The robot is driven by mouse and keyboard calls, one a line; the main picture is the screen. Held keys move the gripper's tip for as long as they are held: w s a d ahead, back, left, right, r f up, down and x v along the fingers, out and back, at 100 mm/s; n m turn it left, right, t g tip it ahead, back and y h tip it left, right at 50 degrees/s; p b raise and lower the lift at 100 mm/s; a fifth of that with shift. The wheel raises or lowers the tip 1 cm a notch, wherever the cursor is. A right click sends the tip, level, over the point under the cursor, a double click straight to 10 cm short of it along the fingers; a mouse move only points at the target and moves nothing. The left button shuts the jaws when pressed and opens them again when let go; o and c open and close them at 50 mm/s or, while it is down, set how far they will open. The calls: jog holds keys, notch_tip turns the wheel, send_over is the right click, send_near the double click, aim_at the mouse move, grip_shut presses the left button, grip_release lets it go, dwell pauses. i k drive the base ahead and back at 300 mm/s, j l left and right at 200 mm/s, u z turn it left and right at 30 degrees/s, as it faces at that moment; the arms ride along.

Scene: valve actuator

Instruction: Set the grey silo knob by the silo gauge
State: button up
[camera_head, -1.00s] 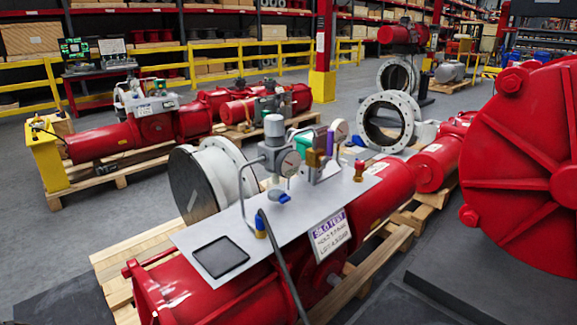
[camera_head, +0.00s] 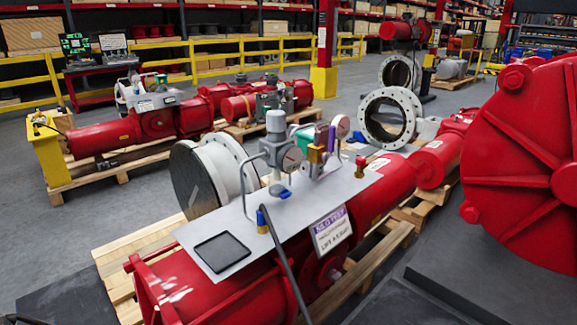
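A grey regulator with an upright grey knob (camera_head: 275,122) on top stands on a light metal plate (camera_head: 215,225) fixed along the red actuator (camera_head: 375,195). A round gauge (camera_head: 292,158) faces out on the regulator's right side, just below the knob; its needle and scale are too small to read. A second round gauge (camera_head: 341,126) with a pinkish face stands further right. A white and purple sign (camera_head: 331,230) hangs on the plate's front edge; its heading seems to read "SILO TEST", and the smaller lines are blurred. My gripper is not in view.
A blue lever (camera_head: 285,194), brass fittings (camera_head: 316,153), a bent tube (camera_head: 243,190) and a dark hose (camera_head: 285,265) crowd the plate. A black square pad (camera_head: 222,251) lies at its left end. A large red flanged body (camera_head: 525,165) fills the right side.

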aim_at(275, 120)
jog(key=i+l, duration=0.15)
jog(key=i, duration=0.55)
jog(key=i+l, duration=0.2)
jog(key=i, duration=0.5)
